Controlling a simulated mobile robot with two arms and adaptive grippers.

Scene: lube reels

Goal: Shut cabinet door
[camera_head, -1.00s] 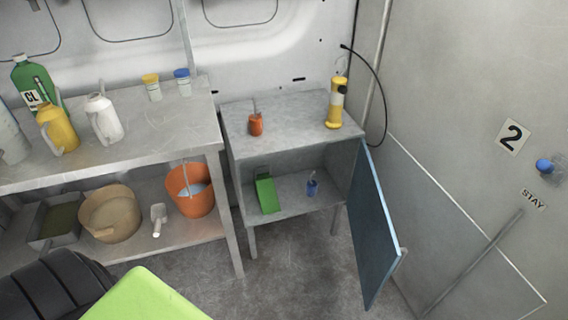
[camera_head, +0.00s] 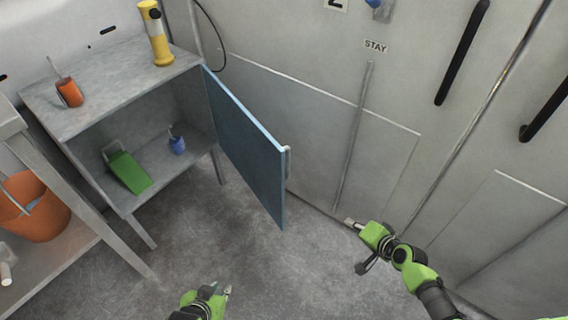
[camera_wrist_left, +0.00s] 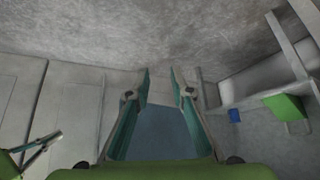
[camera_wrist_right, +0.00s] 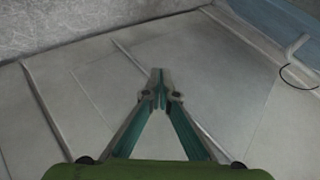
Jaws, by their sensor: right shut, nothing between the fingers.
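The blue cabinet door (camera_head: 245,150) stands wide open, hinged at the right side of the grey cabinet (camera_head: 110,95). Its pale handle (camera_head: 288,162) is near the free edge. My left gripper (camera_head: 228,290) is low in the head view, in front of the door and apart from it. In the left wrist view its fingers (camera_wrist_left: 160,82) are spread and empty, with the blue door (camera_wrist_left: 158,135) showing between them. My right gripper (camera_head: 348,222) is shut and empty, to the right of the door. The right wrist view shows the door (camera_wrist_right: 265,15) and handle (camera_wrist_right: 290,52) at the top right.
A green object (camera_head: 128,172) and a blue cup (camera_head: 177,145) are inside the cabinet. An orange container (camera_head: 69,92) and a yellow flashlight (camera_head: 157,38) stand on top. An orange bucket (camera_head: 35,205) is at left. A grey wall lies behind the door; floor is clear in front.

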